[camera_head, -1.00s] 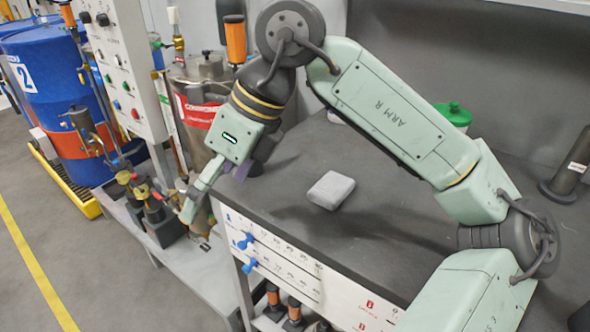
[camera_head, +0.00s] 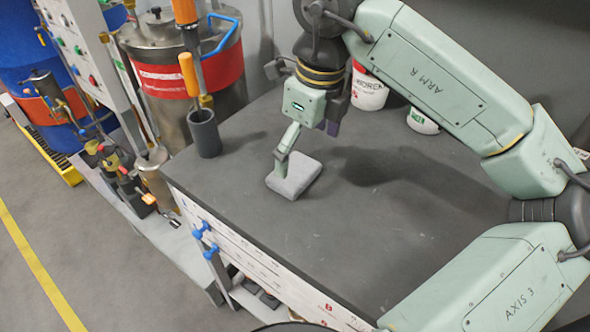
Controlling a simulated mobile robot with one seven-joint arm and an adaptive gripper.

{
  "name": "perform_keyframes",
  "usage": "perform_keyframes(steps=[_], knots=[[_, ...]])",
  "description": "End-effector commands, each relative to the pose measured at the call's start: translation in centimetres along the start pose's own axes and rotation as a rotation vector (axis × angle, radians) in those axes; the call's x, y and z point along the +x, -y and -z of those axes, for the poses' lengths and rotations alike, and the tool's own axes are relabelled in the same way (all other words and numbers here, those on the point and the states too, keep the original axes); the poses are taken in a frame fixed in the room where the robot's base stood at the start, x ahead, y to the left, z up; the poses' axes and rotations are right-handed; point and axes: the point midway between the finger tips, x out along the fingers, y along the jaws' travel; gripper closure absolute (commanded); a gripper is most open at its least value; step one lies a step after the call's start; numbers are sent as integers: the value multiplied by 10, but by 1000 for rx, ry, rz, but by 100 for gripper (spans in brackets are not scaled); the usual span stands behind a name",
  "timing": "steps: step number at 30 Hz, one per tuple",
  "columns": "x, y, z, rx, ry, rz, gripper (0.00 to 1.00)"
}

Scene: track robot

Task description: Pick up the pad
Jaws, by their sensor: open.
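The pad (camera_head: 303,176) is a small light-grey block with rounded edges, lying flat on the dark bench top (camera_head: 240,215). My gripper (camera_head: 283,160) points down at the pad's left part, and its pale green finger overlaps the pad's upper left edge in this view. I cannot tell whether the finger touches the pad or is just in front of or above it. The gripper is open, and only one finger shows clearly. The pad rests on the bench.
A dark cup (camera_head: 204,136) holding an orange-handled tool stands at the bench's left back. A steel vessel with a red band (camera_head: 175,80) is behind it. A white tub with red lettering (camera_head: 369,92) and a green-labelled tub (camera_head: 422,122) stand at the back. The bench's front is clear.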

Motion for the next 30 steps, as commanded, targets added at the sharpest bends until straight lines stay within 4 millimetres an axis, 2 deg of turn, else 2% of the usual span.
perform_keyframes(steps=[5, 9, 15, 22, 30], knots=[[13, -4, -4, -2, -1, -2, 0], [33, -9, -12, -4, -1, -4, 0], [54, -8, -11, 0, 0, -1, 0], [55, -7, -11, 0, 0, 0, 1], [55, -7, -11, 0, 0, 0, 19]])
